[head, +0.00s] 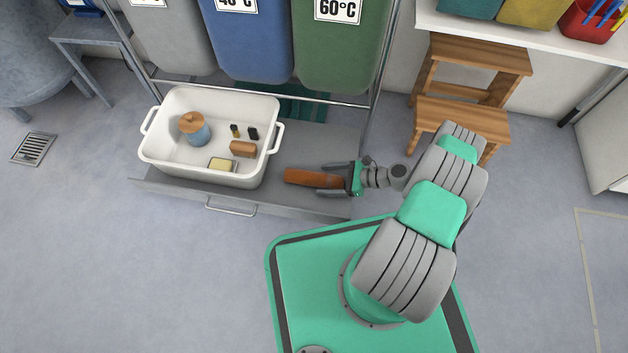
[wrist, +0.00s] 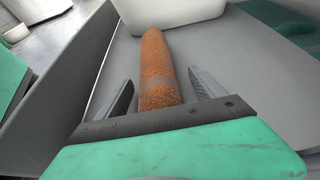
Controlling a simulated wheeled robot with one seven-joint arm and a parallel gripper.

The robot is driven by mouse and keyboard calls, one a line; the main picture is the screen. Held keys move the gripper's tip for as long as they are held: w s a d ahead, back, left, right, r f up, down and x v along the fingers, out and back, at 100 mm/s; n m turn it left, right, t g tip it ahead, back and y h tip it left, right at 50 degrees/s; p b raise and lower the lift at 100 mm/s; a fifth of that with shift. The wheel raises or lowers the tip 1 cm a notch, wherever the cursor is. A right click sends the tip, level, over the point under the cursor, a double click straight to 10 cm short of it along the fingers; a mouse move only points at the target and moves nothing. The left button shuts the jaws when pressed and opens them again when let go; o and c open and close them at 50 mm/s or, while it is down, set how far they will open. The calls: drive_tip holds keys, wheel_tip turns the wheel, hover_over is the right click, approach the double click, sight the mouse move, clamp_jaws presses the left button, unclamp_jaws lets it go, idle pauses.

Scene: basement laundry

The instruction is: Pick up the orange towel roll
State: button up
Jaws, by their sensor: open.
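The orange towel roll (head: 312,178) lies on the grey drawer floor, to the right of the white tub. In the wrist view the roll (wrist: 157,62) runs lengthwise away from me, with a duller band around it near my jaws. My gripper (head: 345,178) is at the roll's right end. In the wrist view my gripper (wrist: 160,95) is open, with one finger on each side of the roll. A gap shows between the roll and each finger. The near end of the roll is hidden behind the gripper body.
The white tub (head: 205,179) holds a blue jar with a brown lid (head: 194,129) and several small items. The pulled-out drawer (head: 300,203) has a low front edge. Hanging bins (head: 340,50) are behind it. A wooden step stool (head: 462,105) stands at the right.

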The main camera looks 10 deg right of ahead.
drive_tip(key=shift+x, duration=0.85)
drive_tip(key=c, duration=1.5)
